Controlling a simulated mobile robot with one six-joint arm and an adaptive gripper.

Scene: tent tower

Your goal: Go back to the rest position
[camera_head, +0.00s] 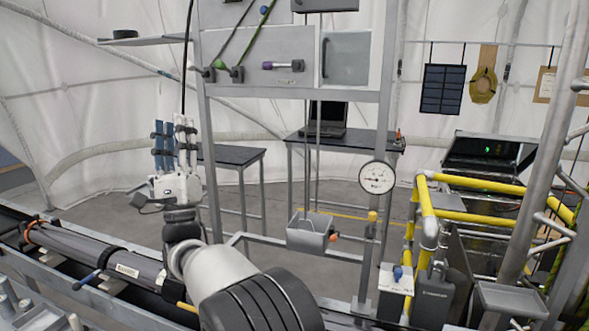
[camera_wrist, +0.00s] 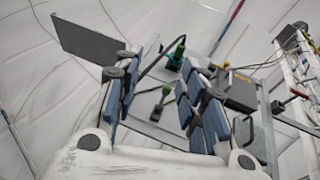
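My gripper (camera_head: 171,130) points upward at the left of the head view, on my raised arm. Its blue-padded fingers stand apart with a clear gap between them. In the wrist view the two fingers of my gripper (camera_wrist: 160,75) are also spread, and nothing is between them. The gripper is open and empty, and it appears to touch nothing. The task names no object.
A metal frame with a grey panel (camera_head: 250,50) stands right of my gripper. A pressure gauge (camera_head: 377,178) and a small grey bin (camera_head: 309,238) hang on it. A laptop (camera_head: 329,115) sits on a table behind. Yellow pipes (camera_head: 428,208) stand at the right.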

